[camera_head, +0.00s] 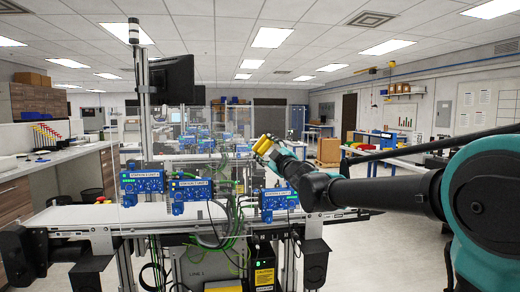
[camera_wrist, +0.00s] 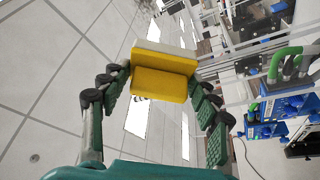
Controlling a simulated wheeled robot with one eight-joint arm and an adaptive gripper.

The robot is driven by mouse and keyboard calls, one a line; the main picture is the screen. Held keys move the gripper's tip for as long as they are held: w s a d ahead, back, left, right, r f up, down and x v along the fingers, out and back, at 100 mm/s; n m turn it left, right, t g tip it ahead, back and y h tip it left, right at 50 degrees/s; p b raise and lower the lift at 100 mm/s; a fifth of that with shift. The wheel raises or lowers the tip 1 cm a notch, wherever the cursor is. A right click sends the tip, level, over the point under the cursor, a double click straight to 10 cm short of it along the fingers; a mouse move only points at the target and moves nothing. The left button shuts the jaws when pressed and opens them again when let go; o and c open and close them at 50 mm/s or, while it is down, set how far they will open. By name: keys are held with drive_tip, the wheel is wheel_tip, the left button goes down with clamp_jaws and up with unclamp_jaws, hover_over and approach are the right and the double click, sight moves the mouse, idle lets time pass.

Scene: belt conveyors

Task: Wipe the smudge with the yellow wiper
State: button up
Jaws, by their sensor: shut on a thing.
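The yellow wiper (camera_head: 262,144) is held up in the air at the end of my arm, right of the middle in the head view. In the wrist view the wiper (camera_wrist: 162,82) is a yellow block with a pale layer along its far side. My gripper (camera_head: 270,149) is shut on it. The two dark-padded fingers of my gripper (camera_wrist: 162,90) sit at its left and right sides in the wrist view. I cannot make out a smudge in either view. A clear upright panel (camera_head: 140,135) stands over the conveyor, left of the wiper.
The conveyor (camera_head: 100,215) runs across the front, with blue station boxes (camera_head: 142,182) above it and green cables (camera_head: 232,215) near its middle. A metal post with a dark monitor (camera_head: 172,80) rises behind. Open floor (camera_head: 380,240) lies right.

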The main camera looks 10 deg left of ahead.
drive_tip(key=shift+w+a, duration=0.25)
drive_tip(key=shift+w, duration=0.35)
drive_tip(key=shift+w+a, duration=0.25)
drive_tip(key=shift+w, duration=0.35)
drive_tip(key=shift+o, duration=0.2)
drive_tip(key=shift+w+a+r, duration=0.1)
drive_tip(key=shift+w+r, duration=0.1)
drive_tip(key=shift+w, duration=0.4)
drive_tip(key=shift+o, duration=0.4)
drive_tip(key=shift+w+a, duration=0.1)
drive_tip(key=shift+w, duration=0.35)
drive_tip(key=shift+w+f, duration=0.15)
drive_tip(key=shift+w, duration=0.15)
drive_tip(key=c, duration=0.3)
drive_tip(key=shift+w+a, duration=0.2)
drive_tip(key=shift+w, duration=0.1)
drive_tip(key=shift+c, duration=1.3)
